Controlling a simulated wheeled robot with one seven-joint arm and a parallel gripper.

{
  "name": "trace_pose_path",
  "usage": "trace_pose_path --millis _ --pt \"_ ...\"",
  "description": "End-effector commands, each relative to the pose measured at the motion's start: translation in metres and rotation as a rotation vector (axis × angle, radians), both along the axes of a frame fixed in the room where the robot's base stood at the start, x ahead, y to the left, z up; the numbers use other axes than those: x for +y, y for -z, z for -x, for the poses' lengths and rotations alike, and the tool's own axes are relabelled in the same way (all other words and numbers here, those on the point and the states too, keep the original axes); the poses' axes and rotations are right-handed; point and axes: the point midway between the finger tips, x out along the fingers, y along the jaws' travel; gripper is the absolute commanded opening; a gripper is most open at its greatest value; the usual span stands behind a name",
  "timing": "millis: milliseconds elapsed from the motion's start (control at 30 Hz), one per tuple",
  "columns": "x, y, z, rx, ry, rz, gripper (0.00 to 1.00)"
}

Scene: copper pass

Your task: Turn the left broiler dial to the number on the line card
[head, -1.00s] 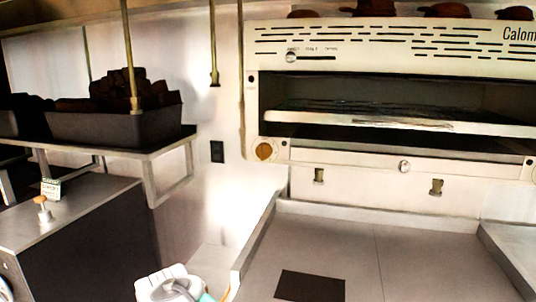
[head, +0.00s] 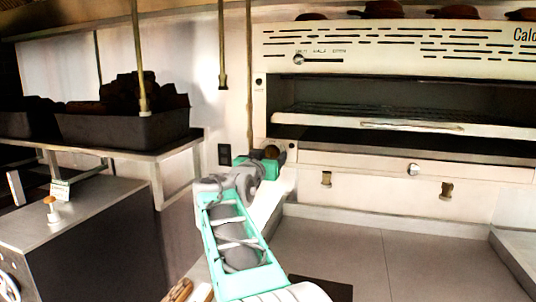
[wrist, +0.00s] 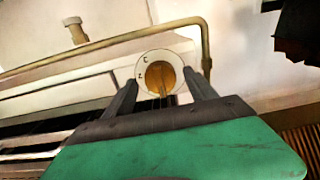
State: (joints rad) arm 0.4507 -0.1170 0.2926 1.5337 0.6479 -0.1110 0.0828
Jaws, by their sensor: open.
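The left broiler dial is an orange-brown knob on a pale round plate with small dark marks, seen in the wrist view (wrist: 160,74). In the head view the knob (head: 271,152) shows only partly at the broiler's lower left corner, with my gripper around it. My gripper (wrist: 160,82) is open, one finger on each side of the knob; I cannot tell whether they touch it.
The broiler (head: 400,160) has a rack inside and a small round knob (head: 413,170) at its lower middle. A dark pan (head: 125,130) stands on the shelf at left. A bent metal rail (wrist: 205,45) runs close to the dial in the wrist view.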

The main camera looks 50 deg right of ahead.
Motion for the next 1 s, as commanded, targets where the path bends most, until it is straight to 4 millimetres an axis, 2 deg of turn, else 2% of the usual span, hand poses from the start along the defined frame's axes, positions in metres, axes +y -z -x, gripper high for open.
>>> trace_pose_path --millis 233,900,1000 --pt "-0.0007 0.0003 -0.0009 -0.001 -0.002 0.0 0.64" --pt "-0.0007 0.0005 -0.0007 0.0 -0.001 -0.001 0.09" --pt "-0.0007 0.0006 -0.0006 0.0 -0.001 -0.001 0.03"
